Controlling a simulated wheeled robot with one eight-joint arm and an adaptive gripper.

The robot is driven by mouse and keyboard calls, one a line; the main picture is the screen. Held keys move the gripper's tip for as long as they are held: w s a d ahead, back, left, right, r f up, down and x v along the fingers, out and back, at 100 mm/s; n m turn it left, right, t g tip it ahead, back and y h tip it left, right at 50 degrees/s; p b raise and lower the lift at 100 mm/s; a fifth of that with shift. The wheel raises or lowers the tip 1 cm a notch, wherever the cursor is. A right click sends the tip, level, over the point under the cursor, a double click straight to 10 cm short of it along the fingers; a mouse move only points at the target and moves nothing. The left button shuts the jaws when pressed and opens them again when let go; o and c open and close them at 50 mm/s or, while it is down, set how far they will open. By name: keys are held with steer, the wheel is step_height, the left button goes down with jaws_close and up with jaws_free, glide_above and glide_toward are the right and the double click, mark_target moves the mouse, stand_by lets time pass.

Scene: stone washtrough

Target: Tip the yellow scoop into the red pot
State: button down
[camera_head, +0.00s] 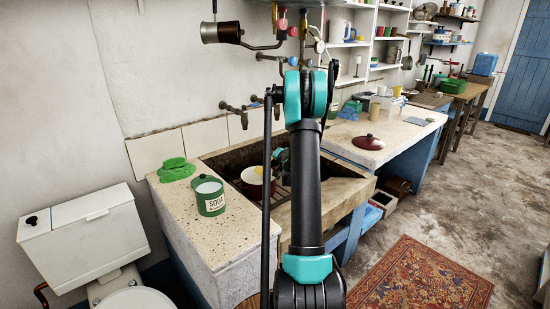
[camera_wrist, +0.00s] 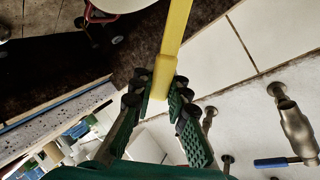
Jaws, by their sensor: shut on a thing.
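The yellow scoop's handle (camera_wrist: 174,40) runs up out of the wrist view, with its far end cut off by the top edge. My gripper (camera_wrist: 160,86) is shut on the lower end of this handle. The red pot (camera_wrist: 120,4) shows only partly at the top of the wrist view, with its pale rim and red handle. In the head view the red pot (camera_head: 253,190) stands in the stone trough, and a yellow part of the scoop (camera_head: 260,171) shows at its rim. My arm hides most of the gripper there. I cannot see the scoop's contents.
A green SODA tin (camera_head: 210,196) and a green cloth (camera_head: 177,169) sit on the stone ledge left of the trough (camera_head: 228,157). Taps (camera_head: 234,113) stick out from the wall above it. A dark red lid (camera_head: 368,142) lies on the right counter.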

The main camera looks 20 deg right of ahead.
steer(key=shift+s+a+r+n+t+h, duration=0.25)
steer(key=shift+a+r+n, duration=0.15)
steer(key=shift+a, duration=0.25)
steer(key=shift+s+a+r+n+t+h, duration=0.2)
steer(key=shift+a+r+n+h, duration=0.1)
steer(key=shift+a+n, duration=0.35)
steer(key=shift+s+a+r+n+t+h, duration=0.15)
steer(key=shift+a+r+n+t+h, duration=0.15)
steer(key=shift+a, duration=0.4)
steer(key=shift+s+a+r+n+t+h, duration=0.15)
steer(key=shift+s+a+n+t, duration=0.1)
steer(key=shift+a+n, duration=0.45)
steer(key=shift+s+a+r+n+t+h, duration=0.15)
steer(key=shift+s+a+n+t, duration=0.2)
steer(key=shift+a, duration=0.5)
steer(key=shift+s+a+r+n+t+h, duration=0.1)
steer(key=shift+a+n+t+h, duration=0.05)
steer(key=shift+a+n, duration=0.55)
steer(key=shift+a, duration=0.1)
